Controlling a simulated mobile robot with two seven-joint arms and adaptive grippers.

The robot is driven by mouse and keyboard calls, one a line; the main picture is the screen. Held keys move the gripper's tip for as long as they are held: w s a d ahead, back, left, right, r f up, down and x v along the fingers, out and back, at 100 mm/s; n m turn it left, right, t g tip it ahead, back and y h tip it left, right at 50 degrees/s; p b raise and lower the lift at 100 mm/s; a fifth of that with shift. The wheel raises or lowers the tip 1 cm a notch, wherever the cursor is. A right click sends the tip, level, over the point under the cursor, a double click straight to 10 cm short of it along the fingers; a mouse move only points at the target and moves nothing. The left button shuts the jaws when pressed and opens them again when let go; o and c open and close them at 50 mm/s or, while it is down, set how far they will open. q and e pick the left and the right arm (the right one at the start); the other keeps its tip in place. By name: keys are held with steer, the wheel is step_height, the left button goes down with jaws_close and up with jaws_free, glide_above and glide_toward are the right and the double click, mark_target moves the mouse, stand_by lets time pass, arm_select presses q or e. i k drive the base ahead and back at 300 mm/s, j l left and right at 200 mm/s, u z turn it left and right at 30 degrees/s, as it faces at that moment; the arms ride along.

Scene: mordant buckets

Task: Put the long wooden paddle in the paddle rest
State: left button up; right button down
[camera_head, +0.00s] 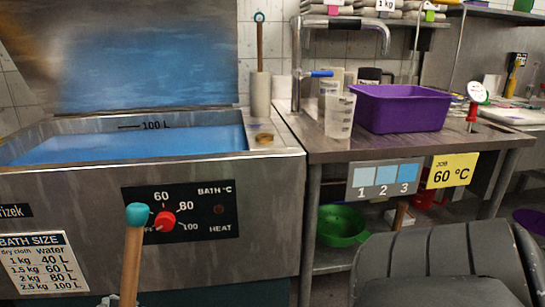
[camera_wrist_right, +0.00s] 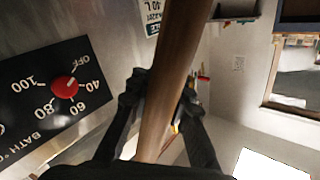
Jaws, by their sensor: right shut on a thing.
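The long wooden paddle (camera_head: 132,255) has a teal knob at its upper end and stands nearly upright in front of the bath. Its lower part is cut off by the bottom edge. In the right wrist view its wooden shaft (camera_wrist_right: 175,60) runs between the fingers of my right gripper (camera_wrist_right: 160,98), which is shut on it. Behind the bath's right corner stands a pale upright tube (camera_head: 260,97) with a wooden stick topped by a teal ring. I cannot tell whether this tube is the paddle rest. My left gripper is not in view.
The steel bath (camera_head: 60,185) holds blue liquid, with its lid raised. Its dial panel (camera_head: 180,211) is close behind the paddle. The table to the right carries a purple tub (camera_head: 400,108) and clear beakers (camera_head: 339,115). A grey chair (camera_head: 440,265) stands at front right.

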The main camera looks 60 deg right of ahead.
mark_target(477, 190)
steer(key=k+l, duration=2.55)
